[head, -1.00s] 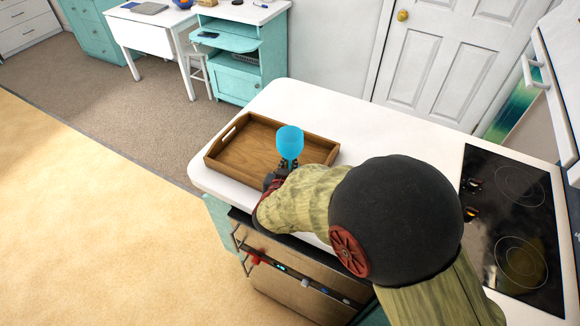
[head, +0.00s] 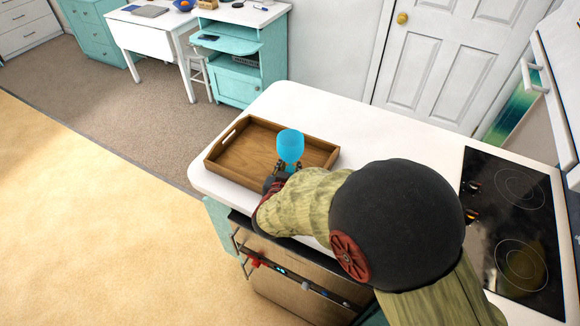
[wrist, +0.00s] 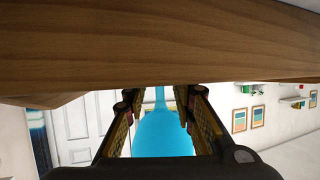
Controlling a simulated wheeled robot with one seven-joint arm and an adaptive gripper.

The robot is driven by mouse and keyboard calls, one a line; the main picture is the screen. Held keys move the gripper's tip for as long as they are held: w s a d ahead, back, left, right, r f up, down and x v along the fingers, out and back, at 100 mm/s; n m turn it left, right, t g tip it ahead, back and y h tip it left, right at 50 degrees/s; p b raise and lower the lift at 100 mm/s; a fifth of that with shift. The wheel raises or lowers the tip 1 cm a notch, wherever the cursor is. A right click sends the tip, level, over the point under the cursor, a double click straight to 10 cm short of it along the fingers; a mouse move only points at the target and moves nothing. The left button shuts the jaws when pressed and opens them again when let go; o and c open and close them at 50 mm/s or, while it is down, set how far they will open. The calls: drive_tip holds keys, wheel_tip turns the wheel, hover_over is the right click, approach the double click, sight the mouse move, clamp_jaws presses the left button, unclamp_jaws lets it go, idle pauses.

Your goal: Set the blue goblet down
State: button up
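The blue goblet (head: 290,144) stands upright at the right part of the wooden tray (head: 245,165), its bowl at the top. In the wrist view the picture is upside down, and the goblet's bowl (wrist: 162,135) and thin stem (wrist: 160,98) lie between the fingers. My gripper (head: 288,168) is open around the stem, with a gap on each side; it also shows in the wrist view (wrist: 158,100). The goblet's foot is hidden behind the gripper and the tray wall, so its contact with the tray floor cannot be seen.
The tray sits on the white counter (head: 350,125), near its left end. A black cooktop (head: 515,230) is at the right. The tray's left part is empty, and the counter behind it is clear. An appliance with a handle (head: 290,280) is below the counter's front.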

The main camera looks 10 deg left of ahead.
sight(285, 155)
drive_tip(key=p+v, duration=0.3)
drive_tip(key=v, duration=0.8)
drive_tip(key=shift+s+r, duration=0.25)
drive_tip(key=shift+s, duration=0.1)
drive_tip(key=shift+w+a+r, duration=0.1)
drive_tip(key=shift+w+r, duration=0.1)
drive_tip(key=shift+r, duration=0.05)
drive_tip(key=w+r+y, duration=0.1)
drive_tip(key=r, duration=0.1)
drive_tip(key=r+g+y, duration=0.1)
drive_tip(key=r, duration=0.1)
drive_tip(key=w+r+y, duration=0.1)
drive_tip(key=r, duration=0.1)
drive_tip(key=shift+w+d+r+g, duration=0.1)
drive_tip(key=shift+w+d+g, duration=0.2)
drive_tip(key=s+d+r+n+g+y, duration=0.1)
drive_tip(key=s+d+r+g+y, duration=0.1)
drive_tip(key=d+r, duration=0.45)
drive_tip(key=s+d+r+g+h, duration=0.3)
drive_tip(key=s+d+g+h, duration=0.1)
drive_tip(key=s+d, duration=1.5)
drive_tip(key=d, duration=0.3)
drive_tip(key=shift+s+r+m+h, duration=0.2)
drive_tip(key=shift+s+m+h, duration=0.2)
